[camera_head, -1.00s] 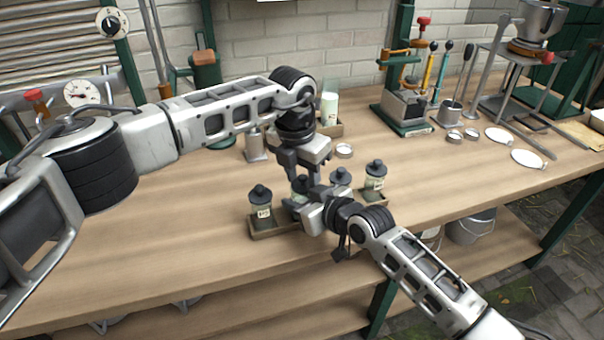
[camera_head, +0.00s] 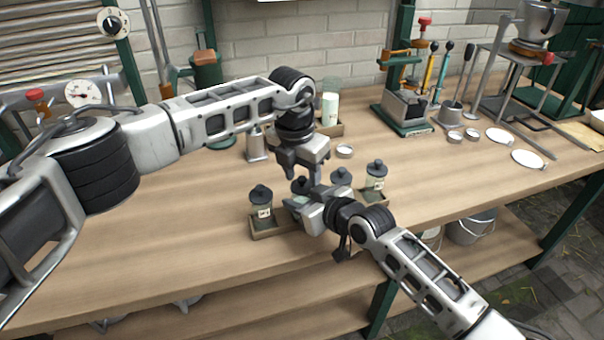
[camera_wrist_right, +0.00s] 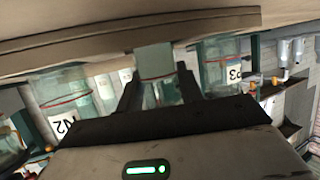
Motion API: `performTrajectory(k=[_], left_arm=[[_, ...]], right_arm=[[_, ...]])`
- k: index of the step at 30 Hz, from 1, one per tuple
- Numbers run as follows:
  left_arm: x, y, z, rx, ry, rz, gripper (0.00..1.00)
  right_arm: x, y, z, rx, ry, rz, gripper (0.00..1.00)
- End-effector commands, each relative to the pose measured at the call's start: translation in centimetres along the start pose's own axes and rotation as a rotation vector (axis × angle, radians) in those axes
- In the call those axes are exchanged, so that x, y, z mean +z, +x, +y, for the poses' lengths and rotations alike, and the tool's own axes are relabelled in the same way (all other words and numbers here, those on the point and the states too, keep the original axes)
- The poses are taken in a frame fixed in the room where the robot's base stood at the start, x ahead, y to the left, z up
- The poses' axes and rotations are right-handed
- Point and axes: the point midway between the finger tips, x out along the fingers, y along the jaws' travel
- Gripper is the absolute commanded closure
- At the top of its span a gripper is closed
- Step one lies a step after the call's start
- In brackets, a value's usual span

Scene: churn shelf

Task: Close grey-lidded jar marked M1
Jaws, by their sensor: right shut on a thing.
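Several small glass jars with dark grey lids stand in a row in a shallow wooden tray (camera_head: 264,235). They include a left jar (camera_head: 261,212), a middle jar (camera_head: 340,178) and a right jar (camera_head: 376,180). My right gripper (camera_head: 303,203) is shut on the jar between the left and middle ones; its glass (camera_wrist_right: 157,62) shows between the fingers in the right wrist view. Its dark lid (camera_head: 300,185) shows just below my left gripper (camera_head: 312,172), which points down from above. Left finger spacing and contact are unclear. I cannot read M1; a neighbouring jar (camera_wrist_right: 222,60) reads P3.
A small round dish (camera_head: 344,151) lies behind the jars. A green press (camera_head: 405,105) stands farther back. The bench (camera_head: 150,240) is clear at front left.

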Motion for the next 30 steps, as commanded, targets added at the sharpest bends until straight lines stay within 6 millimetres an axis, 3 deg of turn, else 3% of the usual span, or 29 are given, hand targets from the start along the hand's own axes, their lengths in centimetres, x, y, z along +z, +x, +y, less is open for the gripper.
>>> performTrajectory(k=[1, 15, 25, 30], left_arm=[[-0.5, 1.1, -0.1, 0.002, 0.001, 0.014, 0.51], [-0.5, 0.9, -0.3, 0.0, 0.004, 0.015, 0.51], [-0.4, -2.8, -0.3, -0.003, 0.006, 0.014, 0.51], [-0.4, -3.4, -0.5, -0.006, 0.006, 0.013, 0.51]], right_arm=[[-0.3, 0.1, -0.5, -0.008, -0.006, 0.007, 1.0], [-0.4, 0.1, -0.5, -0.009, -0.005, 0.009, 1.0], [-0.4, 0.1, -0.3, -0.006, -0.001, 0.008, 1.0], [-0.2, 0.1, -0.3, -0.005, 0.0, 0.005, 1.0]])
